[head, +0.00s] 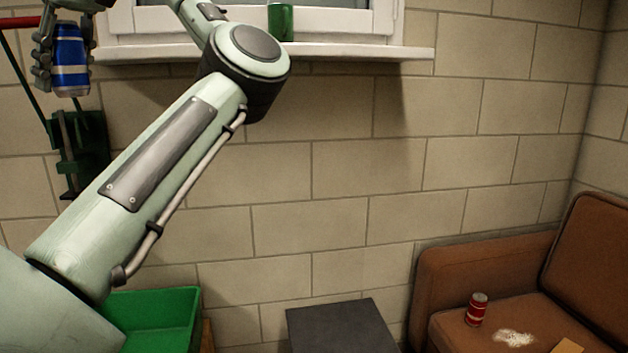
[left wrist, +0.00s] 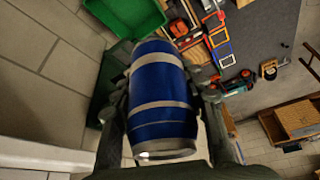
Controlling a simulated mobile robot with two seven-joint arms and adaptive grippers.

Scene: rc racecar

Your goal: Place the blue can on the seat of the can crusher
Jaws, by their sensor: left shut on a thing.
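The blue can (head: 70,58) with silver bands is held upright in my left gripper (head: 64,62) at the upper left of the head view. The gripper's fingers are shut around the can's sides. In the left wrist view the blue can (left wrist: 162,100) fills the middle, between the fingers. The dark green can crusher (head: 92,140) is mounted on the wall, with a long red-ended handle (head: 18,22) reaching up to the left. The can is above the crusher, apart from its seat in the picture; the exact depth gap is unclear. My right gripper is out of view.
A green can (head: 280,22) stands on the window sill (head: 330,54). A green bin (head: 150,315) is on the floor below the crusher. A red can (head: 476,309) stands on the brown sofa (head: 490,265). A dark grey box top (head: 340,325) is at bottom centre.

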